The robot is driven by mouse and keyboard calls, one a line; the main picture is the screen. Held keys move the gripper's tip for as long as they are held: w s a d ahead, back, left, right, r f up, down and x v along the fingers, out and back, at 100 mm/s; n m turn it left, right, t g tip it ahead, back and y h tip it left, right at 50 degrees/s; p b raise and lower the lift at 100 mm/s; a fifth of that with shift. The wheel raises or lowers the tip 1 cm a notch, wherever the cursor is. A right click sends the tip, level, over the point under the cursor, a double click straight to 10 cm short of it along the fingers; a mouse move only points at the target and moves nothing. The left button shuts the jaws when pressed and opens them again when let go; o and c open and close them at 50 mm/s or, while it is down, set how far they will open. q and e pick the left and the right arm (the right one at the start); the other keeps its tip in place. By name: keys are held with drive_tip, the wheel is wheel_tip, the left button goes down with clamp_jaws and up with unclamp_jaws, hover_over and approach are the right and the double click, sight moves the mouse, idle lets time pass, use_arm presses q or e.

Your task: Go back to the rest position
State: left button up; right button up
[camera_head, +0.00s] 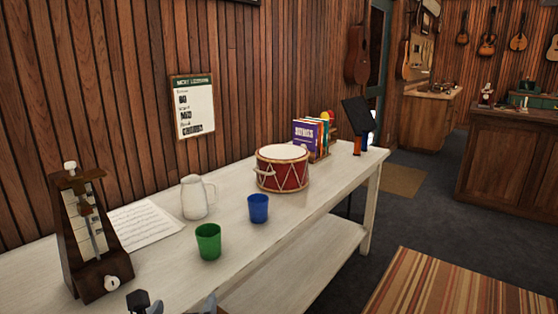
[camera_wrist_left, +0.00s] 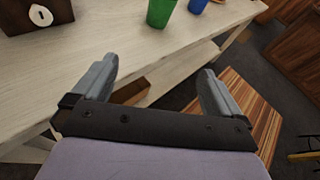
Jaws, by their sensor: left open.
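My left gripper (camera_head: 174,303) shows only its fingertips at the bottom edge of the head view, in front of the table. In the left wrist view the left gripper (camera_wrist_left: 159,68) has its two grey fingers wide apart, with nothing between them. It hangs by the front edge of the white table (camera_head: 325,205), apart from the cups. My right gripper is in neither view.
On the table stand a metronome (camera_head: 83,235), a white pitcher (camera_head: 196,198), a green cup (camera_head: 208,242), a blue cup (camera_head: 258,208), a red drum (camera_head: 282,170) and books (camera_head: 308,138). A striped rug (camera_head: 450,285) lies on open floor at right.

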use_arm(q)
drive_tip(key=s+a+f+n+g+h+p, duration=0.1)
drive_tip(key=s+f+n+g, duration=0.1)
drive_tip(key=s+f+n, duration=0.7)
drive_tip(key=s+a+f+n+g+h, duration=0.1)
drive_tip(key=s+f+n, duration=0.9)
drive_tip(key=n, duration=1.2)
drive_tip(key=shift+s+a+f+n+g+h+p, duration=0.3)
drive_tip(key=shift+f+n+g+h+p, duration=0.1)
drive_tip(key=shift+f+g+h, duration=0.1)
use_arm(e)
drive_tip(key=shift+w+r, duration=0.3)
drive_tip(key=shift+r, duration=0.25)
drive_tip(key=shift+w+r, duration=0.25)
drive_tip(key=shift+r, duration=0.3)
